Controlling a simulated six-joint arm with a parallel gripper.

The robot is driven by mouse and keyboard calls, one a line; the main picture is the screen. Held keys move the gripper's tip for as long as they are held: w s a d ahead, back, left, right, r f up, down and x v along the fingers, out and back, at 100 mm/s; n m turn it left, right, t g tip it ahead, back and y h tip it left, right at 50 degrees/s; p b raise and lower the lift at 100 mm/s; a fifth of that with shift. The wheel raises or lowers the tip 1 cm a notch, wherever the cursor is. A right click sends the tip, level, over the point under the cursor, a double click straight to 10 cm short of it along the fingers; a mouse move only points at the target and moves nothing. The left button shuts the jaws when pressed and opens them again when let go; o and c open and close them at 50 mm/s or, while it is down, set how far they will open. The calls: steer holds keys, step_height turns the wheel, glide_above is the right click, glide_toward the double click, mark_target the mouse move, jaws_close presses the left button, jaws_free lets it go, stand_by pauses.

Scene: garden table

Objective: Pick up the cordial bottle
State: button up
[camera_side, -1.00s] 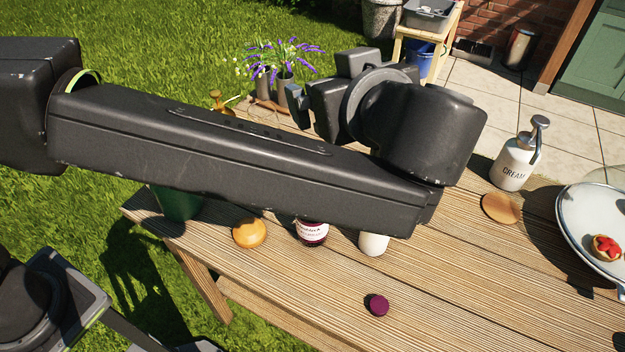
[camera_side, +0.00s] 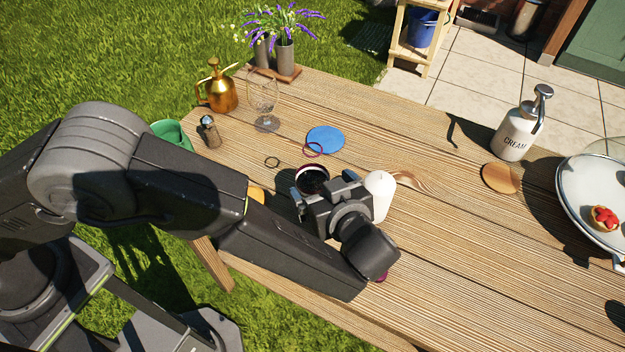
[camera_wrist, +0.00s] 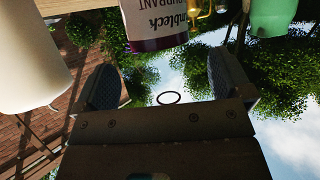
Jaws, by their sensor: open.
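A bottle with dark red contents (camera_side: 312,179), which I take to be the cordial bottle, stands on the table just beyond my gripper (camera_side: 320,190); the arm hides its lower part in the side view. In the wrist view the bottle (camera_wrist: 157,22) has a white label with upside-down lettering ending in "URRANT". My gripper is open and empty, and its two fingers (camera_wrist: 168,86) are spread wide there. The bottle lies ahead, in line with the gap between them. I cannot tell whether either finger touches it.
A white cylinder (camera_side: 380,194) stands close to the right of the gripper; it also looms in the wrist view (camera_wrist: 32,58).

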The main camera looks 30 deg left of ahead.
steer(key=shift+x, duration=2.7)
steer(key=c, duration=1.3)
